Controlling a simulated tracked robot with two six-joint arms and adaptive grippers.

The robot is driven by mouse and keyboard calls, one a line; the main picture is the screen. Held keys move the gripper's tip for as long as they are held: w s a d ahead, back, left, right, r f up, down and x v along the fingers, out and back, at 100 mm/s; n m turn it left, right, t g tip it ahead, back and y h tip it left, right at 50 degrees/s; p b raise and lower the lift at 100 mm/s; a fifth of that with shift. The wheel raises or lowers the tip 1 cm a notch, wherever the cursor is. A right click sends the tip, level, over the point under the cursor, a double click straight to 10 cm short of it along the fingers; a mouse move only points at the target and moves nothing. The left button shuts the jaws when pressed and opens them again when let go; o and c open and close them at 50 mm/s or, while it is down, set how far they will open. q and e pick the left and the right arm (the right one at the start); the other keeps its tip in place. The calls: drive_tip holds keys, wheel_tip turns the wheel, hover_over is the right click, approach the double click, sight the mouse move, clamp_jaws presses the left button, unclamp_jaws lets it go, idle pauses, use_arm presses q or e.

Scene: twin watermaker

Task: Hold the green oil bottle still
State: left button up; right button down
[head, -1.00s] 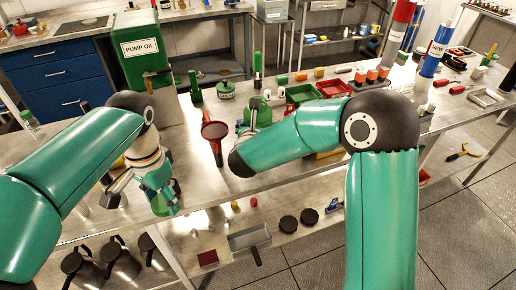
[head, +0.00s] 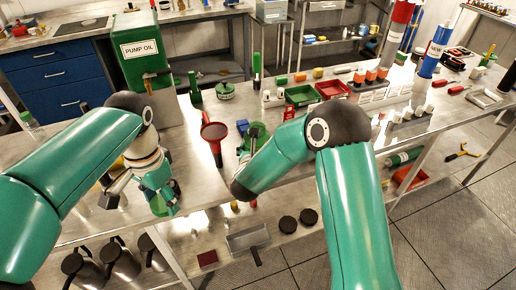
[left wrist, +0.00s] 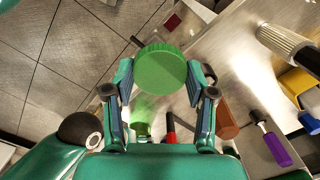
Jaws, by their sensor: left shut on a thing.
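The green oil bottle shows in the left wrist view with its ribbed green cap (left wrist: 160,70) toward the camera, between the two fingers. My left gripper (left wrist: 160,100) is shut on it. In the head view the left gripper (head: 163,195) holds the green bottle (head: 158,206) over the front edge of the bench; the fingers hide much of it. My right arm reaches in from the lower right, and its gripper (head: 256,136) is mostly hidden behind its own forearm, so its jaws cannot be made out.
A green pump oil box (head: 142,48) stands on the bench behind the left arm. A red-handled tool (head: 214,132) lies between the arms. Green and red trays (head: 332,89) are further right. Dark jugs (head: 120,258) stand on the lower shelf. Floor is free at the lower right.

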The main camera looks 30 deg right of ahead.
unclamp_jaws()
